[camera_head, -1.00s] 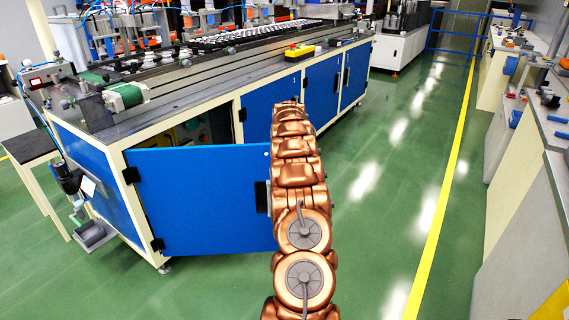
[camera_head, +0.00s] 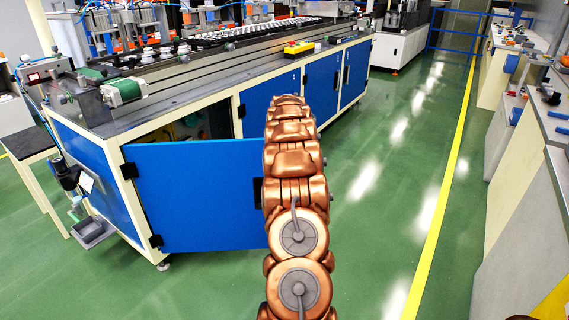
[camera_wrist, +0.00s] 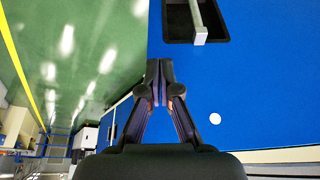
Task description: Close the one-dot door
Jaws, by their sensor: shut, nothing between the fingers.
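The one-dot door (camera_head: 195,195) is a blue panel on the near end of the long machine cabinet. It stands swung open, hinged at its left side, with a dark gap behind its top edge. In the wrist view the door (camera_wrist: 260,80) fills the right side, with one white dot (camera_wrist: 215,118) and a grey handle (camera_wrist: 197,20) over a black recess. My gripper (camera_wrist: 157,72) is shut and empty, its tips by the door's free edge. Whether they touch it I cannot tell. In the head view my arm hides the gripper and the door's right edge.
Other blue doors (camera_head: 322,88) along the cabinet look shut. Machinery and a yellow control box (camera_head: 299,49) sit on the cabinet top. Green floor (camera_head: 385,180) is clear to the right, up to a yellow line (camera_head: 446,190). Workbenches (camera_head: 540,120) stand along the right.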

